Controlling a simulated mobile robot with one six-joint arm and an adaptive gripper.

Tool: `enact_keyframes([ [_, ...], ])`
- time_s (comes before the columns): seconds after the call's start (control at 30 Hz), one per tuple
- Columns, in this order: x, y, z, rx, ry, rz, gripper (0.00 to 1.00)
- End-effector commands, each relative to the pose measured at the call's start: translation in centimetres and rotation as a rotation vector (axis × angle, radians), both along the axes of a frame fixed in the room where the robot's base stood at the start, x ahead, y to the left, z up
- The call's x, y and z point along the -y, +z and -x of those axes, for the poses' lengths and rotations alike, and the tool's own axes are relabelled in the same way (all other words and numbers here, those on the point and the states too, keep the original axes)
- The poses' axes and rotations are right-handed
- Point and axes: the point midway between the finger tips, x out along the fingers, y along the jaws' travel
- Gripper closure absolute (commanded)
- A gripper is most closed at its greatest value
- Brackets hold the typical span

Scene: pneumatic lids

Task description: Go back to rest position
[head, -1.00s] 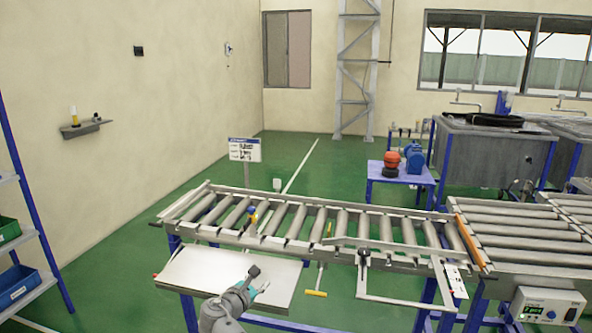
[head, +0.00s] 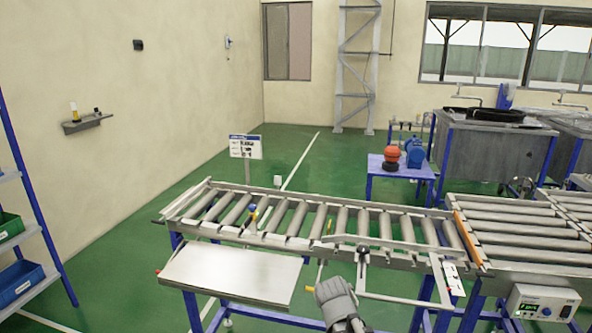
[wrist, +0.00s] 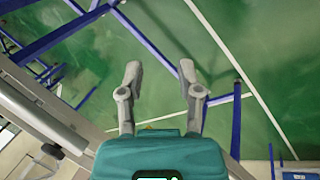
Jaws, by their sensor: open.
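My gripper (wrist: 160,72) shows in the wrist view with its two grey fingers apart and nothing between them. Below it lie the green floor (wrist: 215,30) and blue frame bars. In the head view only a grey part of my arm (head: 336,296) shows at the lower middle, in front of the roller conveyor (head: 300,240); the gripper's fingers cannot be made out there.
A bare metal side table (head: 230,272) sits left of my arm at the conveyor's front. A metal guide frame (head: 405,298) juts out to the right. A control box (head: 543,303) is at the lower right. A shelf with bins (head: 18,285) stands at the far left.

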Motion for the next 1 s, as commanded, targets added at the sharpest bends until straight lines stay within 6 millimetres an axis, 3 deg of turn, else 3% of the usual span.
enact_keyframes([
  [0.1,1.5,-0.2,1.9,-0.027,-0.186,-0.128,0.54],
  [0.4,2.7,-0.4,4.7,-0.087,-0.496,-0.339,0.54],
  [1.0,2.7,-0.4,5.0,-0.099,-0.540,-0.369,0.54],
])
